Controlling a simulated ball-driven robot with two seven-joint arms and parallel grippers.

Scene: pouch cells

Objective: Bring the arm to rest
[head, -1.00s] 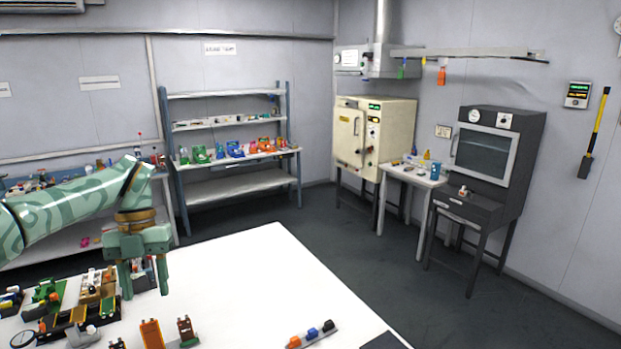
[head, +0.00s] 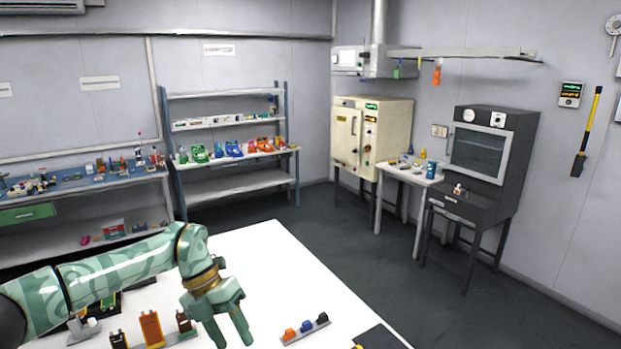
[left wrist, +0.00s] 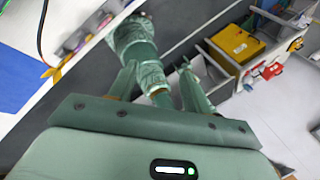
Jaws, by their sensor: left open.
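My left arm comes in from the left in the head view, patterned green with a brass-coloured wrist. Its gripper (head: 232,328) points down over the white table (head: 262,262), with its two fingers apart and nothing between them. In the left wrist view the open fingers (left wrist: 158,85) also show empty, with one of my green arm links beyond them. The gripper is left of a small strip holding orange, blue and black pieces (head: 305,328), apart from it. My right gripper is not in view.
Orange and dark upright pieces (head: 151,328) stand at the table's front left, close to my arm. A dark flat pad (head: 382,338) lies at the right edge. The far middle of the table is clear. A yellow box (left wrist: 238,45) shows in the left wrist view.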

